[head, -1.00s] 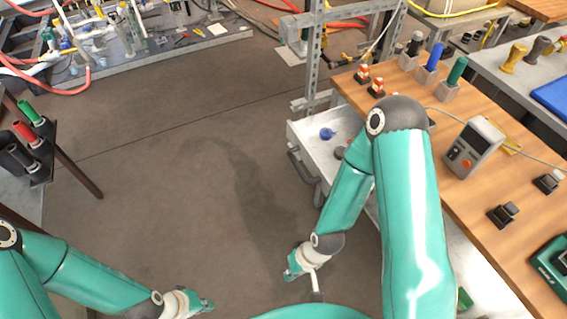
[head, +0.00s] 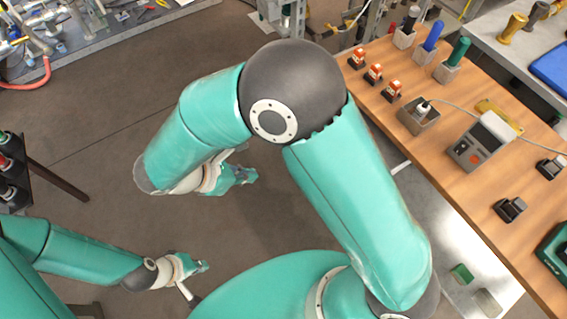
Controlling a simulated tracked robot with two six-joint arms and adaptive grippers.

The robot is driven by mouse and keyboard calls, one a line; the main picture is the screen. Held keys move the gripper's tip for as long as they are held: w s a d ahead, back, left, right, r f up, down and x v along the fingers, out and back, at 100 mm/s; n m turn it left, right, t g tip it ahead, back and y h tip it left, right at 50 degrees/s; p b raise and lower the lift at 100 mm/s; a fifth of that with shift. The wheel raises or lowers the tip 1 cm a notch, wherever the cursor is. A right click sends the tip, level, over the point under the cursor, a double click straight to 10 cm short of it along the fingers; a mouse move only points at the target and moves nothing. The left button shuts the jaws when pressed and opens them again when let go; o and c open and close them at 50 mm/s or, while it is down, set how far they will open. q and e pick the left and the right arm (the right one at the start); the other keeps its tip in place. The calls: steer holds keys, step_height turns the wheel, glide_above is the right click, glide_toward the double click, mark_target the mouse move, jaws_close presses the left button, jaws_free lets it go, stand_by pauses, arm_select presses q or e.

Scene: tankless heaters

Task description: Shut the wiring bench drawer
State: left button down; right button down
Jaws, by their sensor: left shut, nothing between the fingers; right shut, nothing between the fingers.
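The wooden-topped wiring bench (head: 440,165) runs along the right side of the head view. My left gripper (head: 203,266) is shut and empty at the lower left, low over the floor.
On the bench top are orange-and-white parts (head: 373,74), a grey meter (head: 480,140) and black blocks (head: 510,209). A dark rack (head: 14,170) stands at the left edge. A cluttered grey platform (head: 100,50) is at the upper left. Open floor lies between.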

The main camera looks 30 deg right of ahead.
arm_select(q)
steer(key=shift+p+v, duration=0.95)
steer(key=shift+v, duration=0.05)
arm_select(e)
steer(key=d+r+x, duration=0.1)
steer(key=d+x, duration=0.1)
steer(key=x, duration=1.1)
steer(key=shift+s+r, duration=0.2)
steer(key=shift+r, duration=0.25)
arm_select(q)
steer(key=shift+s+d, duration=0.1)
steer(key=shift+d, duration=0.05)
arm_select(e)
steer(key=shift+d, duration=0.1)
